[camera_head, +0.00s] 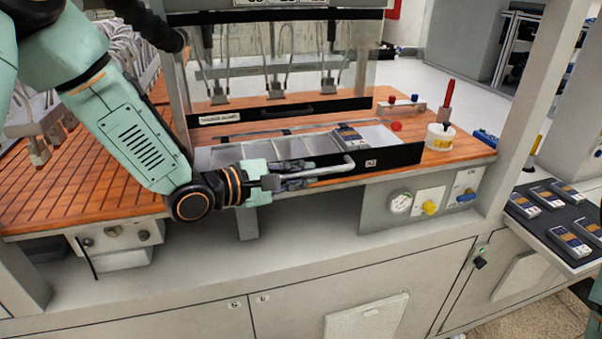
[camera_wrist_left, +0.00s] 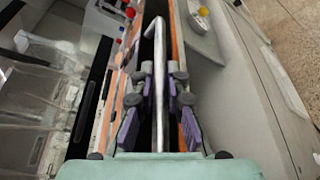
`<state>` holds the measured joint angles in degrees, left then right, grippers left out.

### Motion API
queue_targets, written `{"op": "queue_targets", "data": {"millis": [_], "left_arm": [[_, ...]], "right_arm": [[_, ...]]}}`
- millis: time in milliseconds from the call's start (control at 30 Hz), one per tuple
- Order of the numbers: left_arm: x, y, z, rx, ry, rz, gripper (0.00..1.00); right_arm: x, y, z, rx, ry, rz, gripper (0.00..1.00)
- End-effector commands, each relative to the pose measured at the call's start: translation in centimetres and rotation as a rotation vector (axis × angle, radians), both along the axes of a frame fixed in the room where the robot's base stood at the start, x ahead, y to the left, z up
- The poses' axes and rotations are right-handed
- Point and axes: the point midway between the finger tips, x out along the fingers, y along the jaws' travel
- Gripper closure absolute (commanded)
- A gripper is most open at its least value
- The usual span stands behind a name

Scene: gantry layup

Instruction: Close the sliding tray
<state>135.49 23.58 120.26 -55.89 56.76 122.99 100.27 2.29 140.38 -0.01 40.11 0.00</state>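The sliding tray (camera_head: 274,149) is a grey divided tray with a black front panel (camera_head: 405,156) and a bent metal handle bar (camera_head: 325,171). It stands out toward me from under the clear guard. A small dark device (camera_head: 348,136) lies at its right part. My left gripper (camera_head: 291,181) is at the left part of the handle. In the left wrist view the handle (camera_wrist_left: 159,85) runs between the two fingers of my left gripper (camera_wrist_left: 160,75), with a narrow gap visible on either side. My right gripper is not in view.
A clear guard with a black lower edge (camera_head: 281,110) stands behind the tray. A white round container (camera_head: 440,137) and red knobs are on the wooden top to the right. A gauge (camera_head: 400,202) sits below. A dark mat (camera_head: 546,232) with several devices lies far right.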

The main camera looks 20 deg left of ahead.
Motion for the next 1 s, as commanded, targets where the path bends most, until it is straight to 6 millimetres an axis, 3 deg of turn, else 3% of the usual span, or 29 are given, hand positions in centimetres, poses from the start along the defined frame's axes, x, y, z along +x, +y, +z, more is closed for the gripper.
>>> {"op": "queue_targets", "data": {"millis": [100, 1000], "left_arm": [[0.03, 0.01, 0.05, 0.000, -0.002, 0.001, 1.00], [0.18, 0.03, 0.21, 0.001, -0.006, -0.002, 1.00]], "right_arm": [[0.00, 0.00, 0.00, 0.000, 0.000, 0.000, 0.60], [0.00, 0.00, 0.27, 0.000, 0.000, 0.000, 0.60]]}}
